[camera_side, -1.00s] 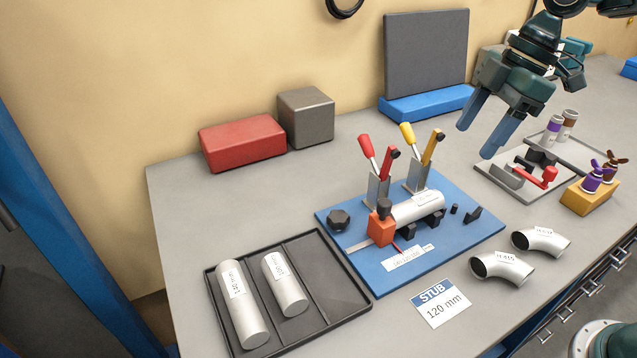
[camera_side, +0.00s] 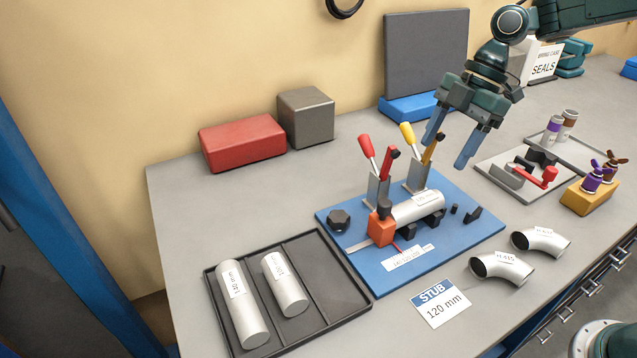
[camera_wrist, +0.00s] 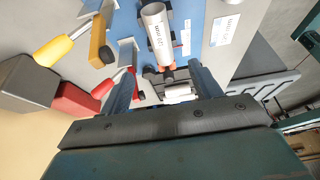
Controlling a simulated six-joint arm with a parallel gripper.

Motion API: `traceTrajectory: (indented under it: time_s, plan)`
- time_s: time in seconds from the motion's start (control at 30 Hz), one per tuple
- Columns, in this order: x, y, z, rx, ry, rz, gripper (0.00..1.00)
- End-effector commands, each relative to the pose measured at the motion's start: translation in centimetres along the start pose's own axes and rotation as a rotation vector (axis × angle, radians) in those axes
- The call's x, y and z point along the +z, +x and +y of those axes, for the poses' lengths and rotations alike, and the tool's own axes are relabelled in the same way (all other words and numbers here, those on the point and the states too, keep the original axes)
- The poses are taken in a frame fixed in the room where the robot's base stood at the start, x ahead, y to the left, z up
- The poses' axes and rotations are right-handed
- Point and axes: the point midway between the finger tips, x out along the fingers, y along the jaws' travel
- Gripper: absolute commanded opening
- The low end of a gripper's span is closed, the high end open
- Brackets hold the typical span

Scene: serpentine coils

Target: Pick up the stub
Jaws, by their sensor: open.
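A silver tube, the stub (camera_side: 418,207), lies in black supports on the blue fixture plate (camera_side: 468,237), its left end by an orange block (camera_side: 381,230). In the wrist view the labelled stub (camera_wrist: 156,32) is seen at top centre, beyond the fingers. My gripper (camera_side: 446,153) is open and empty, above and behind the right part of the fixture, apart from the stub. A card reading STUB 120 mm (camera_side: 440,303) lies in front of the plate.
Red-handled (camera_side: 367,147) and yellow-handled (camera_side: 408,135) clamps stand upright behind the stub, near my fingers. A black tray (camera_side: 345,317) with two tubes is at left. Two bent pipes (camera_side: 502,267) lie at front right. A red box (camera_side: 242,141) and grey block (camera_side: 306,116) stand behind.

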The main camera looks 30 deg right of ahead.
Motion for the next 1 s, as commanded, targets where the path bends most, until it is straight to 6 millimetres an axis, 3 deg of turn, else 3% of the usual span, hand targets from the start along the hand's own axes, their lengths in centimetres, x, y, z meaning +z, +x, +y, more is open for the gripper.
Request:
traceTrajectory:
  time_s: [0.4, 0.83, 1.0]
  plan:
    - [0.0, 5.8, -0.1, -0.004, -0.001, 0.000, 0.63]
    - [0.1, 6.9, -0.1, -0.001, 0.000, -0.001, 0.63]
    - [0.2, 8.4, -0.3, -0.004, 0.000, -0.002, 0.63]
